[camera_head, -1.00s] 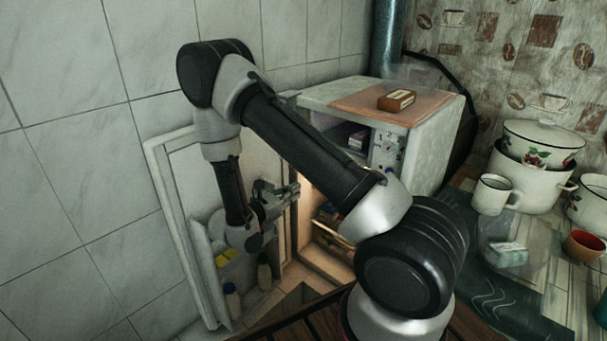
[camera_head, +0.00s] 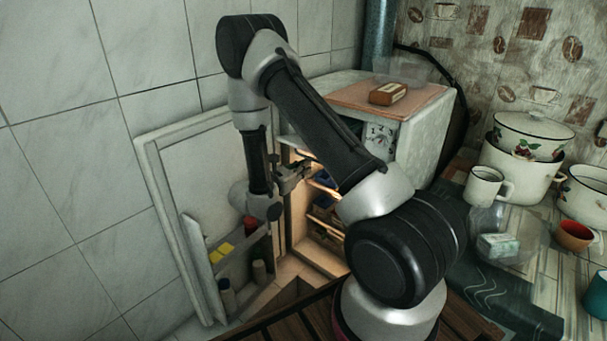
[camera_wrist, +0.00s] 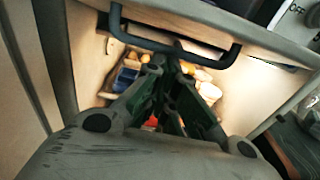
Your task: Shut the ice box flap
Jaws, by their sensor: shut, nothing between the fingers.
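The ice box flap (camera_wrist: 215,25) shows in the wrist view as a pale grey panel edge running across the top, with a dark bar handle (camera_wrist: 228,57) on it. Darkness shows behind it at the upper right. My gripper (camera_wrist: 175,50) is shut and empty, its fingertips at the handle's bar; I cannot tell whether they touch it. In the head view my gripper (camera_head: 303,168) is at the opening of the lit fridge (camera_head: 425,125), just below the ice box level. My arm hides most of the flap there, so its angle is unclear.
The fridge door (camera_head: 205,165) stands wide open at the left, with bottles in its shelf. Food sits on the fridge shelves below my gripper. Enamel pots (camera_head: 525,160) and a mug (camera_head: 485,188) stand on the right counter.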

